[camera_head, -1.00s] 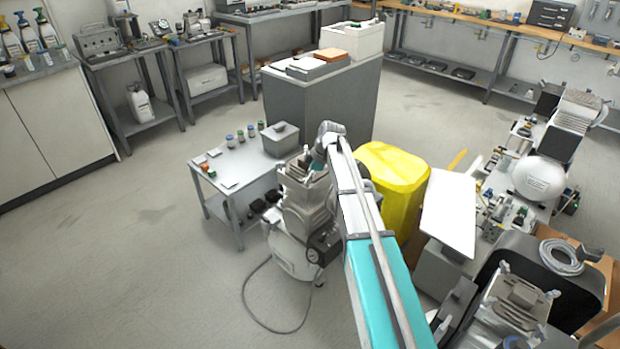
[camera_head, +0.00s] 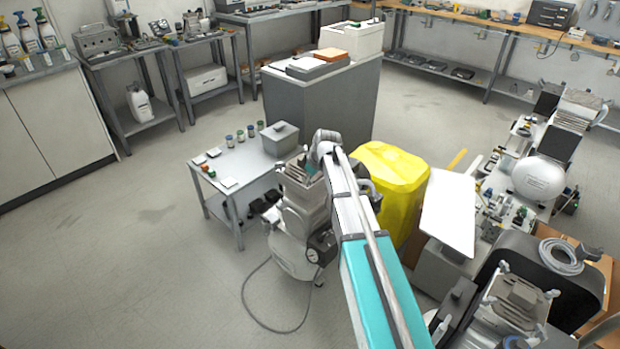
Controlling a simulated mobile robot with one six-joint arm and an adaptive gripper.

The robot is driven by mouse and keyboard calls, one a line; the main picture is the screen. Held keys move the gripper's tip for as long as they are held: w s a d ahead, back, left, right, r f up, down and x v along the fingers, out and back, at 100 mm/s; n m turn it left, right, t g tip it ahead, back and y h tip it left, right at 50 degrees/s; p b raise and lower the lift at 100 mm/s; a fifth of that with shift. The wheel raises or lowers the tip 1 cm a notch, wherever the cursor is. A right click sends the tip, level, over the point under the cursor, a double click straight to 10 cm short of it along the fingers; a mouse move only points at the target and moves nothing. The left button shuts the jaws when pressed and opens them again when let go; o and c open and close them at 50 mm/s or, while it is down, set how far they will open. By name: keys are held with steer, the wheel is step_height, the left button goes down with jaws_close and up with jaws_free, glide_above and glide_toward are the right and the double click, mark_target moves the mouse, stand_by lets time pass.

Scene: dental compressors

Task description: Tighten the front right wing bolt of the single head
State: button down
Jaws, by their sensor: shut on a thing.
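The single-head compressor (camera_head: 292,243) stands on the floor in the middle of the view, with a white tank below and a grey finned head (camera_head: 303,196) on top. A dark round gauge sits on its right side. My gripper (camera_head: 308,172) points down at the top of the head and is shut on a wing bolt there. My wrist and arm cover the right side of the head. The bolt itself is too small and too hidden to make out, so I cannot see how far it is turned.
A low grey table (camera_head: 240,165) with jars and a grey box stands behind the compressor. A yellow-covered object (camera_head: 392,180) and a white panel (camera_head: 448,212) are close on the right. A hose (camera_head: 262,318) lies on the floor. Floor at left is clear.

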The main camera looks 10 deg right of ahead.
steer(key=m, duration=0.2)
steer(key=m+t+h, duration=0.1)
steer(key=m, duration=0.2)
steer(key=shift+w+a+h, duration=0.15)
steer(key=shift+a+h, duration=0.05)
steer(key=shift+h, duration=0.1)
steer(key=shift+m+h, duration=0.9)
steer(key=shift+m, duration=1.6)
steer(key=c, duration=0.7)
jaws_free()
